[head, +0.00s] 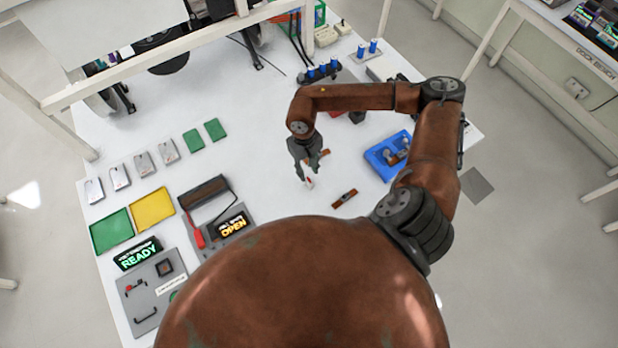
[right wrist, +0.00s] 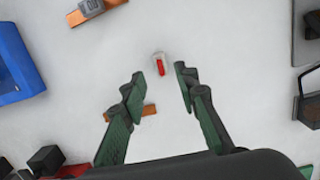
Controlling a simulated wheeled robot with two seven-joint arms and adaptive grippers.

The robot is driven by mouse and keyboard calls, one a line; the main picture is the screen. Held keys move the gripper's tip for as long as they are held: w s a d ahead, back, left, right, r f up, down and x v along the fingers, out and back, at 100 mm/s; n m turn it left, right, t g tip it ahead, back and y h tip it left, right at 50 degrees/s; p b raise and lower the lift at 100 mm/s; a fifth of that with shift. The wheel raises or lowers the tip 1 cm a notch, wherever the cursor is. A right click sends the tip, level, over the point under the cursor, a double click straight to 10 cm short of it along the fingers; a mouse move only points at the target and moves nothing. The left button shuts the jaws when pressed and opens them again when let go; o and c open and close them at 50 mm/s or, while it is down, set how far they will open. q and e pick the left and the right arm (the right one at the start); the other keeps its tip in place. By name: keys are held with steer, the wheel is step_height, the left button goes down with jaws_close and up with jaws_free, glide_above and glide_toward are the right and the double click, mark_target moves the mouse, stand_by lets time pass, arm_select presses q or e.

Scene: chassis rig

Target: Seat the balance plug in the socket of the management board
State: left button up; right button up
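A small white piece with a red stripe, which looks like the balance plug, lies on the white table in the right wrist view (right wrist: 160,64) and in the head view (head: 309,184). My right gripper (head: 305,174) hangs over the table just above it. In the right wrist view the right gripper (right wrist: 158,78) is open, its fingers apart, with the plug just beyond and between the tips. Nothing is held. I cannot tell for sure which item is the management board or where its socket is. My left gripper is not in view.
Brown strips (head: 344,198) lie near the plug. A blue tray (head: 376,163) holding parts stands to the right. At left are a green tray (head: 112,231), a yellow tray (head: 153,209), lit READY and OPEN signs and a grey panel (head: 147,313). The table's centre is mostly clear.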

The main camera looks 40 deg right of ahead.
mark_target(310, 180)
steer(key=r, duration=0.5)
steer(key=shift+w+r+b, duration=0.2)
steer(key=shift+w+b, duration=0.1)
steer(key=shift+b, duration=0.1)
steer(key=shift+o, duration=0.5)
steer(key=shift+r, duration=0.2)
steer(key=m, duration=0.6)
steer(key=f+m, duration=0.1)
steer(key=m, duration=0.5)
steer(key=s+f+m, duration=0.1)
steer(key=m, duration=0.5)
steer(key=shift+d+f+m+t, duration=0.1)
steer(key=shift+f+m+t, duration=0.05)
steer(key=shift+m+t, duration=0.2)
steer(key=m, duration=0.5)
steer(key=shift+s+f, duration=0.15)
steer(key=shift+f, duration=0.15)
steer(key=m, duration=0.7)
steer(key=shift+s+f+t+b, duration=0.15)
steer(key=shift+f+t+b, duration=0.15)
steer(key=shift+f, duration=0.1)
steer(key=m, duration=0.5)
steer(key=shift+s+f, duration=0.15)
steer(key=shift+f, duration=0.1)
steer(key=shift+a+f+p, duration=0.2)
steer(key=shift+f+p, duration=0.5)
steer(key=shift+f, duration=3.2)
steer(key=shift+c, duration=0.4)
